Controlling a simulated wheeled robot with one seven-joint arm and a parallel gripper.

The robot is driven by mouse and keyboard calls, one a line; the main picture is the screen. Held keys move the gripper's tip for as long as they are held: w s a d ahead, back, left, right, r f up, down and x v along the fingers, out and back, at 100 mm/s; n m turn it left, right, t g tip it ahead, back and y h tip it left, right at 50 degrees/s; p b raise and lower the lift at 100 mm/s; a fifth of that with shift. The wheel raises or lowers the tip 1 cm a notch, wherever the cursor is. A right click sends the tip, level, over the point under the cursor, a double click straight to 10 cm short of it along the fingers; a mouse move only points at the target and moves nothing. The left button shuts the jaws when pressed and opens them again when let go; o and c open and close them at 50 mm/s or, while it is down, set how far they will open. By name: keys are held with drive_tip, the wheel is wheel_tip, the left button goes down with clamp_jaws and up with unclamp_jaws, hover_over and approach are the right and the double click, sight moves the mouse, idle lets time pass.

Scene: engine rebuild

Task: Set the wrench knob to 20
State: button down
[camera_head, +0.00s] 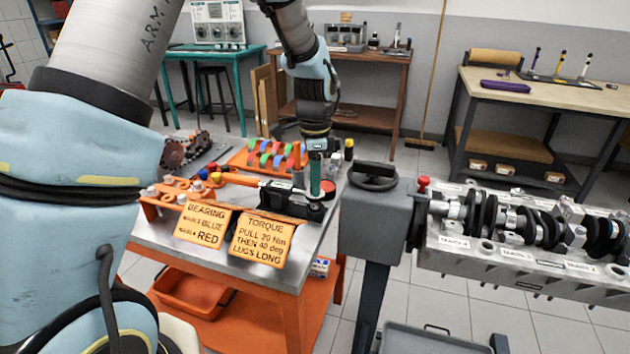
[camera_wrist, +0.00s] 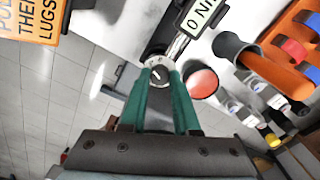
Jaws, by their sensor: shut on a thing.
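The torque wrench (camera_head: 283,193) lies along the front of the steel-topped cart, its black body toward the cart's right end. My gripper (camera_head: 315,184) points straight down over that right end. In the wrist view the green fingers of my gripper (camera_wrist: 160,78) are shut on the small round wrench knob (camera_wrist: 157,71), one on each side. A pale pointer mark shows on the knob's face. Beside it, a white label (camera_wrist: 201,14) on the wrench reads roughly "0 NIN", partly cut off. The knob is hidden behind the fingers in the head view.
A red-topped round post (camera_wrist: 202,82) stands close to my right finger in the wrist view. An orange sign (camera_head: 261,238) reads "TORQUE PULL 20 Nm THEN 40 deg LUGS LONG". An orange rack (camera_head: 262,165) with colored shells stands behind. The crankshaft block (camera_head: 520,262) is at right.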

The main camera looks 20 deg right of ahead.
drive_tip(key=n, duration=0.3)
drive_tip(key=shift+n, duration=2.2)
drive_tip(key=c, duration=0.6)
unclamp_jaws()
drive_tip(key=shift+c, duration=0.2)
wheel_tip(320, 180, up, 11)
drive_tip(key=b, duration=0.1)
drive_tip(key=shift+b, duration=0.4)
